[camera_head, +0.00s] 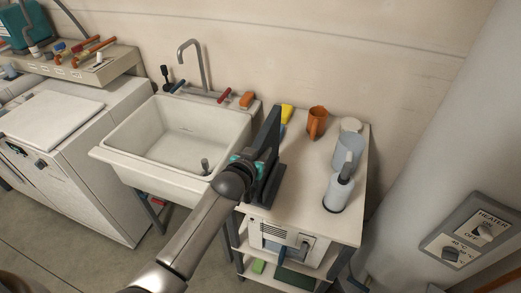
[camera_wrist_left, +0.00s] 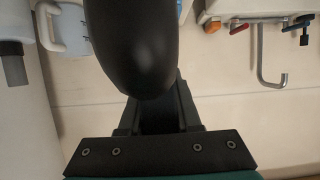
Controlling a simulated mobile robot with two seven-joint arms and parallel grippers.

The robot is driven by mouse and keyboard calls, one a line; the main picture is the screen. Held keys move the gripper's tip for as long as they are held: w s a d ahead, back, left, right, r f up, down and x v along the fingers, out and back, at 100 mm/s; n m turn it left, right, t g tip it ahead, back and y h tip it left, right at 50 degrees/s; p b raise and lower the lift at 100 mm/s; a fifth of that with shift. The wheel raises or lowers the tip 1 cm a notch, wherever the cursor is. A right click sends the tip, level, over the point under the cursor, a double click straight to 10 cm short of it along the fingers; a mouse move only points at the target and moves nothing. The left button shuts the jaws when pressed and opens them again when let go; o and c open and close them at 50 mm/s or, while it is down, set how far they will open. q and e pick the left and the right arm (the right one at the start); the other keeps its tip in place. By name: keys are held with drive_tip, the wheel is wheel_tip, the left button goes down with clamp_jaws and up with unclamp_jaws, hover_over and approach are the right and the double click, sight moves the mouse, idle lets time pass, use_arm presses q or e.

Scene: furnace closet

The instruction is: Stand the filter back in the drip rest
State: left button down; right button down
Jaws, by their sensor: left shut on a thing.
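My left gripper (camera_head: 264,168) is over the left edge of the white cart top, close to the sink's right side. In the left wrist view its jaws (camera_wrist_left: 156,112) are shut on a smooth, black, rounded thing (camera_wrist_left: 132,40), which I take to be the filter. In the head view the filter cannot be told apart from the dark gripper parts, and its lower end is hidden. I cannot pick out the drip rest for sure; the gripper covers part of the cart top. My right gripper is not in view.
A large pale cylinder (camera_head: 440,120) stands right.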

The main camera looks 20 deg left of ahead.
use_arm(q)
drive_tip(key=shift+f+b, duration=0.8)
drive_tip(key=shift+f, duration=0.45)
drive_tip(key=c, duration=0.5)
unclamp_jaws()
drive_tip(key=shift+o, duration=0.3)
drive_tip(key=o, duration=0.4)
drive_tip(key=shift+o, duration=0.2)
